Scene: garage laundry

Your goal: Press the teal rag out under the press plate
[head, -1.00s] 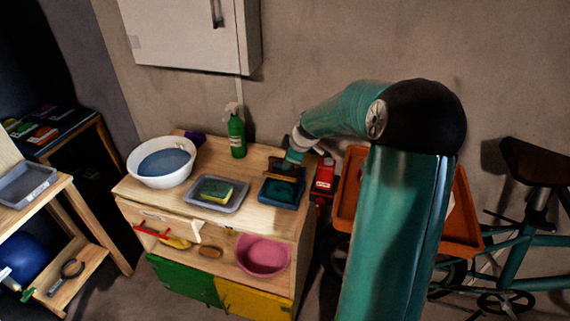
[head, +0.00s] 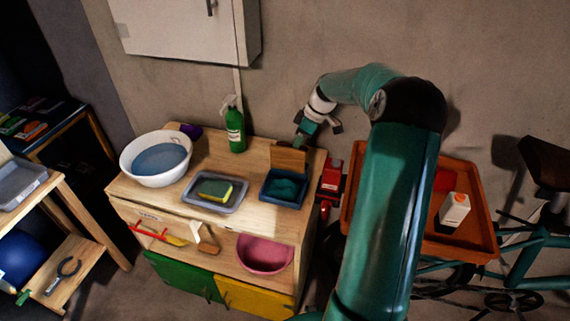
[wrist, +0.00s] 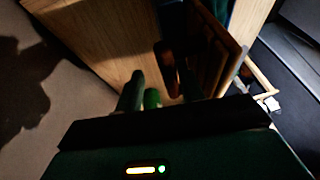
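The teal rag (head: 284,188) lies crumpled in a dark blue tray (head: 268,198) at the right of the wooden bench top. The wooden press plate (head: 290,159) stands raised at the tray's back edge, clear of the rag. My gripper (head: 300,143) is just behind and above the plate's top edge. In the wrist view, the fingers (wrist: 165,92) look apart, with the plate (wrist: 218,62) and a brown handle-like part (wrist: 170,62) close beside them. I cannot tell whether they touch. The rag is not clear in the wrist view.
A grey tray with a sponge (head: 214,190), a white basin (head: 156,159) and a green spray bottle (head: 235,130) stand left on the bench. A red object (head: 331,178) is at the bench's right side. An orange tray (head: 462,170) with a white carton (head: 454,209) lies further right.

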